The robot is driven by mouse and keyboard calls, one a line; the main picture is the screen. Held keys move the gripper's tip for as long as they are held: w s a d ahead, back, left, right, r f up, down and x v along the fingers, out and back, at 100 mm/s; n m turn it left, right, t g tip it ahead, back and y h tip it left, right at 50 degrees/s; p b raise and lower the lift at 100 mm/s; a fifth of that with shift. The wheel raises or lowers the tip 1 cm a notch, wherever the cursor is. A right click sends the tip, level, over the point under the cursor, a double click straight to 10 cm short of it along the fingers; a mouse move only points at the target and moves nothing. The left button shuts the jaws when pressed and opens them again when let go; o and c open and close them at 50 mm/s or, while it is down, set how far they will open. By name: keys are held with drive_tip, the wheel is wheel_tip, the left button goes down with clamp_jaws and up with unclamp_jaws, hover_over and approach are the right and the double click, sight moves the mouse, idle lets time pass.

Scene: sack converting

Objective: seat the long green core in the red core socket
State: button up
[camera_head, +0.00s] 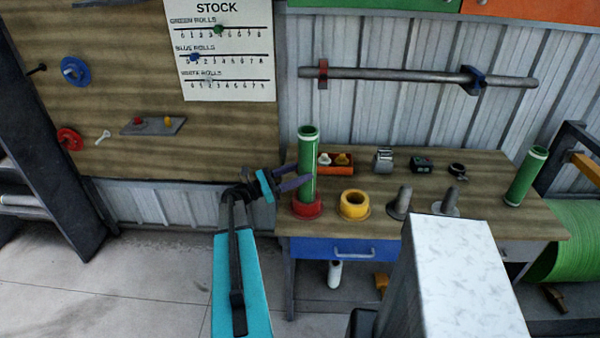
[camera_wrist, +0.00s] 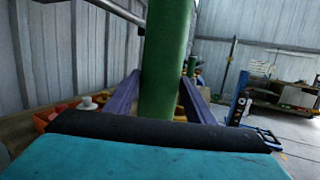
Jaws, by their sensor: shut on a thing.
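The long green core (camera_head: 308,150) stands upright with a pale band near its top. Its lower end is at the red core socket (camera_head: 307,210) on the bench's left front corner. The red rim shows around the core's foot; I cannot tell how deep the core sits. My gripper (camera_head: 301,176) is shut on the core's lower half, reaching in from the left. In the wrist view the green core (camera_wrist: 166,65) rises between my two purple fingers. The socket is hidden in that view.
On the bench (camera_head: 385,220), a yellow socket (camera_head: 354,204) stands just right of the red one, then two grey posts (camera_head: 400,203). Another green core (camera_head: 526,176) stands at the right end. An orange bin (camera_head: 336,168) is close behind the held core.

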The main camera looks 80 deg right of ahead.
drive_tip(key=shift+f+b, duration=0.55)
drive_tip(key=shift+f, duration=0.5)
drive_tip(key=o, duration=1.8)
drive_tip(key=shift+c, duration=0.2)
drive_tip(key=shift+f, duration=0.1)
drive_tip(key=shift+w+a, duration=0.1)
drive_tip(key=b+v, duration=0.4)
drive_tip(key=v, duration=0.9)
drive_tip(key=shift+w, duration=0.2)
drive_tip(key=shift+w+a+f, duration=0.1)
drive_tip(key=shift+f, duration=0.05)
